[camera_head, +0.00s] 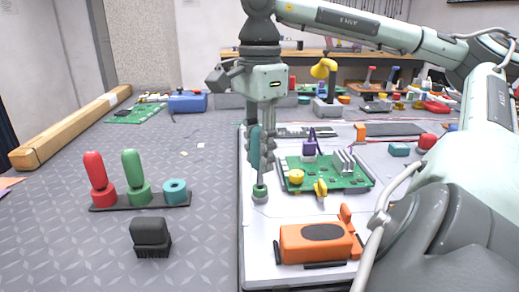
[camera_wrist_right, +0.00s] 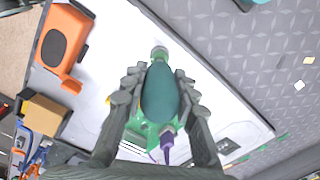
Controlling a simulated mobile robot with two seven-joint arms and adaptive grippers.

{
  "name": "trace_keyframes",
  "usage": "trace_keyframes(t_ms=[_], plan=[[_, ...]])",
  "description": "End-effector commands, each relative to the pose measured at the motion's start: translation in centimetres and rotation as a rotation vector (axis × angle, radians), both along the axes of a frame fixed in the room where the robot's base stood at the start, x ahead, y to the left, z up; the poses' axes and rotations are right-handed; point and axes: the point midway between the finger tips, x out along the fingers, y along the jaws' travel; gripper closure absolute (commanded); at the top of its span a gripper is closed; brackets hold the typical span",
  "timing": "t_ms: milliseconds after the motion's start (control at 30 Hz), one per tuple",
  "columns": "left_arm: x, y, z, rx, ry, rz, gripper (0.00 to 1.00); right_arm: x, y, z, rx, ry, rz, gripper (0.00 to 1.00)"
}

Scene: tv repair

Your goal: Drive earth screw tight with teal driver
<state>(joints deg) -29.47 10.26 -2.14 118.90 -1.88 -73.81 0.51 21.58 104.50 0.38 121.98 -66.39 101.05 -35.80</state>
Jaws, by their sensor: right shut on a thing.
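My right gripper (camera_head: 256,150) is shut on the teal driver (camera_head: 254,158), which hangs upright with its lower end pointing down. In the right wrist view the fingers (camera_wrist_right: 158,88) close on both sides of the teal handle (camera_wrist_right: 160,95). The driver's lower end meets a small grey-green round piece (camera_head: 260,194) on the white panel (camera_head: 262,226), left of the green circuit board (camera_head: 330,177). This piece may be the earth screw or its post; the screw head and driver tip are hidden. My left gripper is not in view.
A driver rack with a red driver (camera_head: 97,178), a green driver (camera_head: 135,176) and an empty teal ring (camera_head: 175,191) stands left. A black brush (camera_head: 150,237) and an orange tool (camera_head: 318,242) lie in front. The grey mat between rack and panel is clear.

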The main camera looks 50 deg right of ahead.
Motion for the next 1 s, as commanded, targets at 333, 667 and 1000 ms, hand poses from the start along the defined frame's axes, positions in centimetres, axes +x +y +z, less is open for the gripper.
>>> trace_keyframes(t_ms=[333, 667, 1000], plan=[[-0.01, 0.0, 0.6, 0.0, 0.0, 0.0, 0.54, 0.01, 0.07, 0.09, 0.003, -0.001, 0.323, 1.0], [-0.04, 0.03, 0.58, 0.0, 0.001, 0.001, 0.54, -0.04, 0.03, 0.01, 0.0, 0.0, 0.419, 1.0], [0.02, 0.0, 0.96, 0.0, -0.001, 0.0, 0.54, -0.04, 0.08, 0.06, 0.002, -0.002, 0.771, 1.0]])
